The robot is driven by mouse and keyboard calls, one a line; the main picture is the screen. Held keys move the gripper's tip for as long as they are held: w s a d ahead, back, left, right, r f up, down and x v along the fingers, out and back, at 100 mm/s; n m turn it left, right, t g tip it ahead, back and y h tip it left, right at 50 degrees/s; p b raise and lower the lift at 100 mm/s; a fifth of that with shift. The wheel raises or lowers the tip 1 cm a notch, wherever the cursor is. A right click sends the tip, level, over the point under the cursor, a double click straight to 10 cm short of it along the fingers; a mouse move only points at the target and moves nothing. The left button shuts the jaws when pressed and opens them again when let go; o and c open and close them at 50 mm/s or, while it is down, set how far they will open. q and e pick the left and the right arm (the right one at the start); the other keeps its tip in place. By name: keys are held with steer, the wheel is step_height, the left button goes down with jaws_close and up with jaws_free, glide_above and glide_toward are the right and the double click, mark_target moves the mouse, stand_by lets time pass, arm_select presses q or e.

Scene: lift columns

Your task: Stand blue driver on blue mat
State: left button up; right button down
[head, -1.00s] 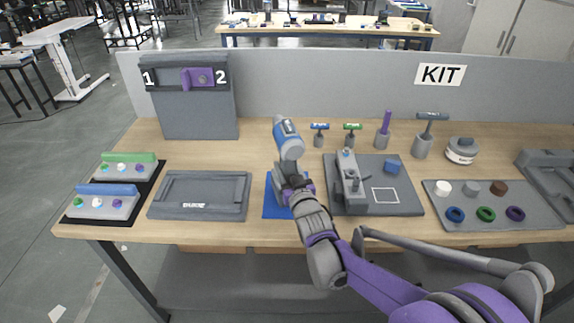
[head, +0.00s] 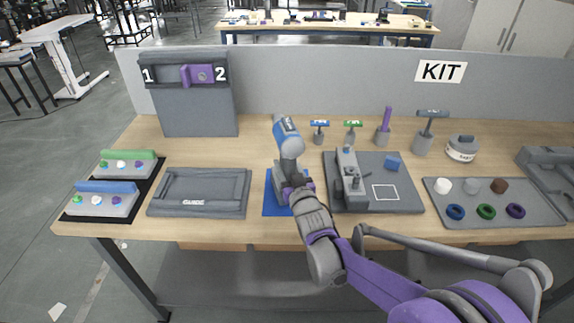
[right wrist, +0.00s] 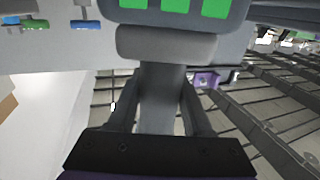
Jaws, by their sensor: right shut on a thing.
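The blue driver (head: 287,137) has a blue upper body and a grey nose and handle. In the head view it stands roughly upright over the blue mat (head: 270,206). My right gripper (head: 297,184) is shut on its grey handle, low over the mat. In the right wrist view the grey handle (right wrist: 162,100) lies between the two fingers, with a wide grey part of the driver above it. My gripper and arm hide much of the mat and the driver's lower end. I cannot tell whether the driver touches the mat. My left gripper is not in view.
A grey fixture board (head: 405,204) stands close right of the mat. A grey guide tray (head: 200,193) lies to its left. Small T-handled tools in holders (head: 319,138) stand behind. A parts tray (head: 480,222) is at the right, and an upright panel (head: 190,115) at the back left.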

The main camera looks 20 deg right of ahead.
steer(key=shift+f, duration=0.15)
steer(key=shift+c, duration=1.2)
jaws_free()
steer(key=s+f+g+p, duration=0.2)
steer(key=s+g+p, duration=0.2)
steer(key=s, duration=1.3)
steer(key=s+f+g+p, duration=0.2)
steer(key=s+g, duration=0.6)
steer(key=s, duration=1)
steer(key=shift+s+d+f+g+p, duration=0.2)
steer(key=shift+s+g+p, duration=0.15)
steer(key=shift+p, duration=0.5)
